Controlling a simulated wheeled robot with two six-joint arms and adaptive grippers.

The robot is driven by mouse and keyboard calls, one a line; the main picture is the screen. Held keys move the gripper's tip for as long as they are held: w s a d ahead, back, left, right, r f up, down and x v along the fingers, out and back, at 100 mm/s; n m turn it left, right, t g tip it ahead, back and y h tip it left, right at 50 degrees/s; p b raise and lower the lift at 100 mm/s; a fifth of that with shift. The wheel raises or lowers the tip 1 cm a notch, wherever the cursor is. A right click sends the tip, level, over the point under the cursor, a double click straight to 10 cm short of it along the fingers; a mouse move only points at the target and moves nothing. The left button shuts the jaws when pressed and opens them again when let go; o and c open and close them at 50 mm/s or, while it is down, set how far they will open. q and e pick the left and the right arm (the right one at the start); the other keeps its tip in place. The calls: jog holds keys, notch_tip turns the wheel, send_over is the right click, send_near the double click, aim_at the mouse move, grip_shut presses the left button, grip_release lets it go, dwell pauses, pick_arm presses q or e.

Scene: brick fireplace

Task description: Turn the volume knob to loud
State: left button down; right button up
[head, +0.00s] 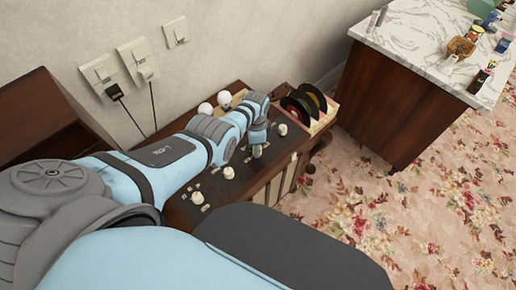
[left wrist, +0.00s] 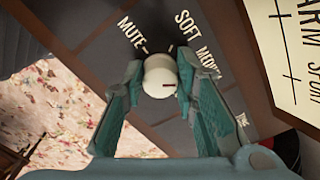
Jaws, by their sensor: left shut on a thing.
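The volume knob (left wrist: 160,76) is round and white with a short dark red mark on its right side. In the left wrist view it sits on a dark panel (left wrist: 178,133) with printed words around it: MUTE at upper left, SOFT above, MEDIUM at right, partly covered, and a small, mostly hidden word lower right. My left gripper (left wrist: 159,72) has a teal finger on each side of the knob and is shut on it. In the head view my left gripper (head: 257,145) reaches down onto the wooden console (head: 180,217) and hides the knob. My right gripper is not in view.
Other white knobs (head: 228,173) stand along the console top. Records (head: 300,103) stand upright at its far end. Wall sockets (head: 134,62) with plugged cords are behind. A marble-topped cabinet (head: 415,45) with small items stands at right; patterned carpet lies between.

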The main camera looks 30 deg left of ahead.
pick_arm(q)
jog(key=m, duration=0.5)
jog(key=shift+s+d+f+m, duration=0.1)
jog(key=shift+d+m, duration=0.15)
jog(key=shift+m, duration=0.05)
jog(key=m, duration=0.3)
jog(key=shift+d+m, duration=0.1)
jog(key=shift+m, duration=0.3)
jog(key=shift+s+f+m, duration=0.1)
jog(key=shift+m, duration=0.7)
jog(key=c, duration=1.3)
grip_release()
jog(key=shift+s, duration=0.1)
jog(key=shift+a+r, duration=0.2)
